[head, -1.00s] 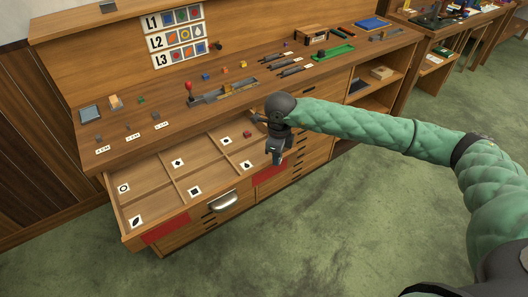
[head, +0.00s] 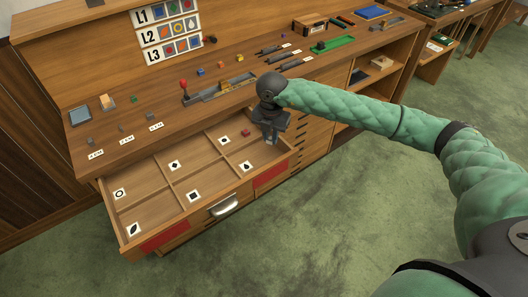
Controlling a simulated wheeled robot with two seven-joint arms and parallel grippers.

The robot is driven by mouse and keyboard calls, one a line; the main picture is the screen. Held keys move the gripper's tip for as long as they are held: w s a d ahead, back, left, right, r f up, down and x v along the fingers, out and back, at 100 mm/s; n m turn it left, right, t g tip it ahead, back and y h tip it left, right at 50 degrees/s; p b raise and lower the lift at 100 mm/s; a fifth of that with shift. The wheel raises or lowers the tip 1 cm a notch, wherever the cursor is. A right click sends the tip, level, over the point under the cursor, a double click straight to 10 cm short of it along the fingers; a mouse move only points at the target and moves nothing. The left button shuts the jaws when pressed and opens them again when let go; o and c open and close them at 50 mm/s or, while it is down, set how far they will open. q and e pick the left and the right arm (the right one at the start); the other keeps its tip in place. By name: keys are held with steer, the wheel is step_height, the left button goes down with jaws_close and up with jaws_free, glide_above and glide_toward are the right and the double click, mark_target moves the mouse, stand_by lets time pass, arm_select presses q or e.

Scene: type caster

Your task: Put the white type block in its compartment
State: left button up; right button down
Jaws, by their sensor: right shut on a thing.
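The open drawer (head: 149,243) has several compartments, each with a white card bearing a black shape. My right gripper (head: 270,140) points down over the right end of the drawer, beside the drop-shape card (head: 246,166). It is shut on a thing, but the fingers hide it. No white type block shows clearly anywhere else. A small red block (head: 246,132) lies in the back right compartment, next to the hexagon-like card (head: 225,140). My left gripper is not in view.
A sign with rows L1 to L3 (head: 167,32) stands behind. Green floor in front is clear.

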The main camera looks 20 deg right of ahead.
steer(key=shift+w+m, duration=0.25)
steer(key=shift+m, duration=0.35)
steer(key=shift+f, duration=0.15)
steer(key=p, duration=0.3)
glide_above(269, 160)
step_height(269, 160, down, 6)
steer(key=shift+w+r, duration=0.1)
steer(key=shift+f+p, duration=0.65)
steer(key=shift+f, duration=1.2)
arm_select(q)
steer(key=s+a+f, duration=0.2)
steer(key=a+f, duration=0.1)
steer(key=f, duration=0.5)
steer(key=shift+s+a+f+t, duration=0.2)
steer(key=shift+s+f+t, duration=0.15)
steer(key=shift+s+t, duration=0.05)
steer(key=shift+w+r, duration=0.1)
arm_select(e)
steer(key=shift+f, duration=0.15)
steer(key=c, duration=1.3)
jaws_free()
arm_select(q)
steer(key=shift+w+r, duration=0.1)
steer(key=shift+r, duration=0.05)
